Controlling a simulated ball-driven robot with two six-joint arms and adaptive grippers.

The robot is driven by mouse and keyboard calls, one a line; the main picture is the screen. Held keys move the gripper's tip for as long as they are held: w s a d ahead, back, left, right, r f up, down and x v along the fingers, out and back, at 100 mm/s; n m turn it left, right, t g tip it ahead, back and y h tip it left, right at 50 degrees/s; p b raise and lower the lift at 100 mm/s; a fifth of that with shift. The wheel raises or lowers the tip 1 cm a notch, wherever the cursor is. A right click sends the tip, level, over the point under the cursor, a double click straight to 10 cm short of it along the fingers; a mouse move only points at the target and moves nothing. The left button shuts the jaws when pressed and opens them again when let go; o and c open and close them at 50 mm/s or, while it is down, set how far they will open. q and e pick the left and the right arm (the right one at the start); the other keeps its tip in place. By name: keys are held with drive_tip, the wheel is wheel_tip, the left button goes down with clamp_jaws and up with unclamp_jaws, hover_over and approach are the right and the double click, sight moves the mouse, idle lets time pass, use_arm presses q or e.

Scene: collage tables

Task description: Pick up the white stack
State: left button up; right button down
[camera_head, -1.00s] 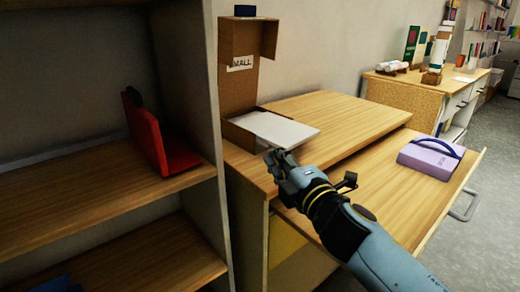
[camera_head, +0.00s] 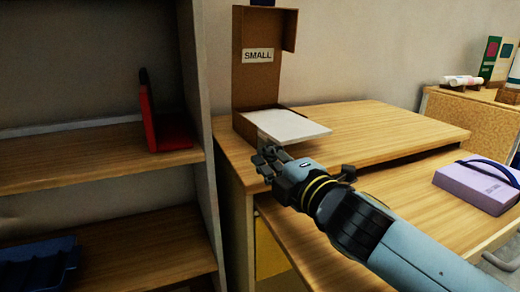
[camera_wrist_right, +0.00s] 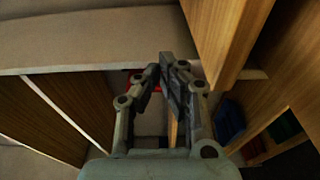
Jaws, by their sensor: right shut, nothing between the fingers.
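The white stack (camera_head: 290,126) lies flat at the foot of an upright cardboard box (camera_head: 258,90) labelled SMALL, jutting out over the wooden desk top. My right gripper (camera_head: 266,160) is just below and in front of the stack in the head view, shut and empty. Its fingers (camera_wrist_right: 168,75) also show close together in the right wrist view, where I cannot make out the stack. I cannot tell the exact gap between gripper and stack. My left gripper is not in view.
A shelf unit (camera_head: 100,158) stands at the left, with a red bookend-like object (camera_head: 170,134) and a dark blue tray (camera_head: 38,268). A purple case (camera_head: 476,186) lies on the lower wooden surface (camera_head: 405,195) at the right. The desk top (camera_head: 375,128) right of the stack is clear.

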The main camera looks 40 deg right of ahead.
drive_tip(key=shift+w+d+r+p, duration=0.1)
drive_tip(key=shift+w+r+p, duration=0.1)
drive_tip(key=shift+w, duration=0.4)
drive_tip(key=shift+w+d+r+p, duration=0.1)
drive_tip(key=shift+w+p, duration=0.1)
drive_tip(key=shift+w, duration=0.35)
drive_tip(key=w, duration=0.4)
drive_tip(key=w+p, duration=0.1)
drive_tip(key=w, duration=0.2)
drive_tip(key=shift+w+d+f, duration=0.1)
drive_tip(key=shift+d, duration=0.2)
drive_tip(key=d, duration=0.1)
drive_tip(key=s+d+b, duration=0.1)
drive_tip(key=d, duration=0.1)
drive_tip(key=shift+s+f, duration=0.25)
drive_tip(key=shift+s+d, duration=0.1)
drive_tip(key=shift+d, duration=0.15)
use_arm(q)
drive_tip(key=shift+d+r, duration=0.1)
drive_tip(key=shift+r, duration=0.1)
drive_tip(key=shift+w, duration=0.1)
use_arm(e)
drive_tip(key=shift+d+r, duration=0.1)
drive_tip(key=shift+d, duration=0.1)
